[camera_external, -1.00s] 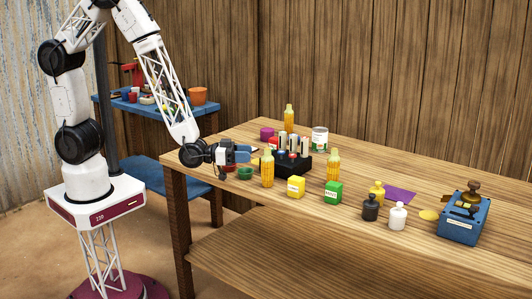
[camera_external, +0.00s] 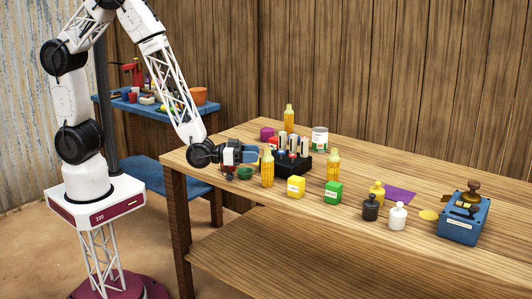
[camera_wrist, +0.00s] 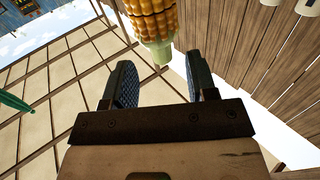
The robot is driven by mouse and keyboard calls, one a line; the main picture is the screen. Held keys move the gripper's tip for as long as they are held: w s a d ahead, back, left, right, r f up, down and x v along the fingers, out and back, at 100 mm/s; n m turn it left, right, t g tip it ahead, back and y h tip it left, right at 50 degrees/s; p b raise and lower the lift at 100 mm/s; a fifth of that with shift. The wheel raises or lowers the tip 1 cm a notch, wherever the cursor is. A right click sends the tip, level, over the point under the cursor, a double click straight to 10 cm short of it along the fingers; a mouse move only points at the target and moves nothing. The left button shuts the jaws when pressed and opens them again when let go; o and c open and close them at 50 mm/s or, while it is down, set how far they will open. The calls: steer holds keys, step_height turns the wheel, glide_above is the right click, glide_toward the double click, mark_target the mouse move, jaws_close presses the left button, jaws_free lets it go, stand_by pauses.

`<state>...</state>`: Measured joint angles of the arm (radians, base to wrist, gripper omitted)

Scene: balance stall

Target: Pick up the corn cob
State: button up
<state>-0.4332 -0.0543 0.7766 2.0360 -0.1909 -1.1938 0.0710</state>
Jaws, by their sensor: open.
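Three yellow corn cobs stand upright on the table: one near the front left (camera_external: 267,168), one at the back (camera_external: 289,119) and one to the right (camera_external: 333,166). My gripper (camera_external: 254,154) is open and empty, level and pointing right, just left of the front-left cob's upper part. In the wrist view a corn cob (camera_wrist: 152,18) with a pale green end lies ahead, in line with the gap between my fingers (camera_wrist: 160,65). It appears to be beyond the fingertips, and its far end is cut off by the frame.
A black rack with several bottles (camera_external: 293,166) stands close behind the front-left cob. Yellow (camera_external: 296,187) and green boxes (camera_external: 333,193) stand to the right.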

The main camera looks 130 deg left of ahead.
mark_target(267, 159)
steer(key=shift+w+a, duration=0.1)
steer(key=shift+x, duration=2.45)
steer(key=shift+r, duration=0.2)
steer(key=shift+c, duration=0.3)
jaws_close()
